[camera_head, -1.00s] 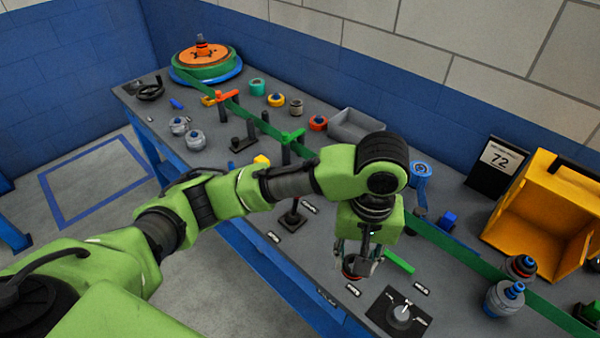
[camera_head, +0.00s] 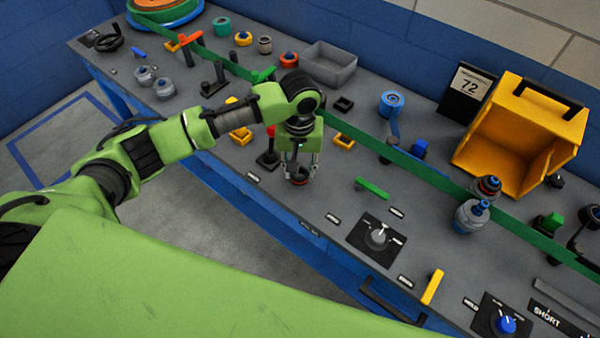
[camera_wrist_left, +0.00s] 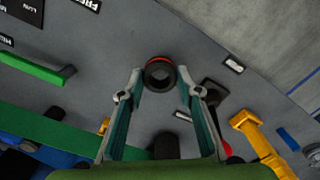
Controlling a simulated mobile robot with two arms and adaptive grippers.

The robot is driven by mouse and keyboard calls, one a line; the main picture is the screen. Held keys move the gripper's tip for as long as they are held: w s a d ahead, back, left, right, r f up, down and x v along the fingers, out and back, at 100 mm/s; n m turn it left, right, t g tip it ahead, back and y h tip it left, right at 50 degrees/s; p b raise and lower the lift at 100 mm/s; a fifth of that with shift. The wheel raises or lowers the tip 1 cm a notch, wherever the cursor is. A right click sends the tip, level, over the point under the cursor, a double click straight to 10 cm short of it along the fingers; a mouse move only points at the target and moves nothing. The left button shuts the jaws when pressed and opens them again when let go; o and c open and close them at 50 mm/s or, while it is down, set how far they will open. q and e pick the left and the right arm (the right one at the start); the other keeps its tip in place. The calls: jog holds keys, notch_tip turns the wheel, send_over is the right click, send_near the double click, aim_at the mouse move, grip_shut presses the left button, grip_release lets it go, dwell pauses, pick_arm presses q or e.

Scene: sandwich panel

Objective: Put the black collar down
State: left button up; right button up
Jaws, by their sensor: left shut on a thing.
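My left gripper (camera_head: 299,177) points down over the front part of the grey bench, left of the selector dial. It is shut on the black collar (camera_wrist_left: 160,75), a short dark ring with a red band, which sits between the fingertips in the left wrist view (camera_wrist_left: 159,78). In the head view the collar (camera_head: 299,179) is small and partly covered by the fingers. I cannot tell whether its underside touches the bench. My right gripper is not in view.
The grey bench (camera_head: 320,240) has some bare room around the collar. A selector dial (camera_head: 378,237) and a green handle (camera_head: 372,188) stand to the right. A green strip (camera_head: 430,172) runs along the bench behind. A yellow bin (camera_head: 515,140) stands farther right.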

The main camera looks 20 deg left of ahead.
pick_arm(q)
notch_tip(320, 180, down, 2)
jog(key=shift+s+f, duration=0.1)
jog(key=shift+d+f, duration=0.1)
jog(key=shift+f, duration=0.05)
jog(key=o, duration=1.1)
jog(key=shift+f, duration=0.1)
jog(key=shift+o, duration=0.2)
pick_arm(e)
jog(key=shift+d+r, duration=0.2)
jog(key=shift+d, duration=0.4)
pick_arm(q)
notch_tip(320, 180, up, 12)
jog(key=b, duration=0.1)
jog(key=shift+r, duration=0.2)
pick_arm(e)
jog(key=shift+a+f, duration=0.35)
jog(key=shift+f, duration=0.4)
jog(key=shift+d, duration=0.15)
